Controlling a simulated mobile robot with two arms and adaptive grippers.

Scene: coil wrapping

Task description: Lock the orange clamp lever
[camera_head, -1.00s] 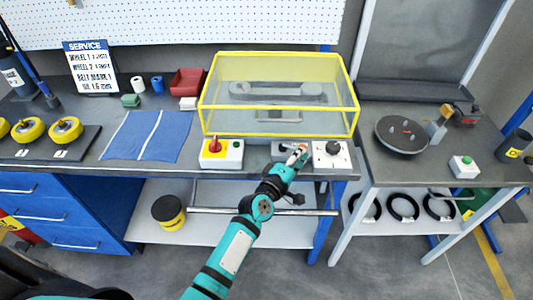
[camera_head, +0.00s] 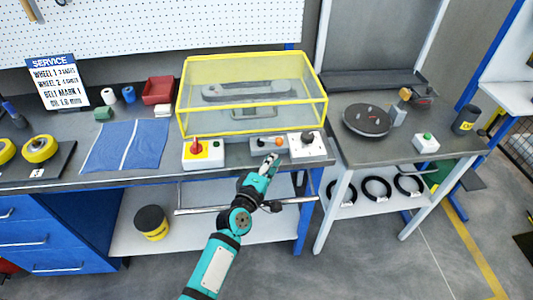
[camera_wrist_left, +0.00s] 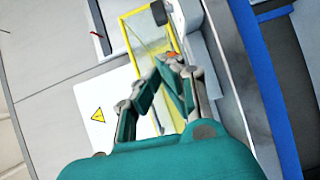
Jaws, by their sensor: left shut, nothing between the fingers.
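A small orange part (camera_head: 279,141), which I take for the clamp lever, shows on a grey box (camera_head: 258,143) at the front edge of the bench. It is too small to tell the lever's position. My left gripper (camera_head: 271,159) is just in front of and below this box, shut and empty. In the left wrist view its fingertips (camera_wrist_left: 176,62) come together, with a bit of orange (camera_wrist_left: 172,54) just beyond them. Contact cannot be told. My right gripper is not in view.
A box with a red knob (camera_head: 196,146) stands left of the grey box, and one with a black knob (camera_head: 308,137) right of it. A yellow-framed clear cover (camera_head: 250,93) stands behind. A rail (camera_head: 190,211) runs below the bench edge.

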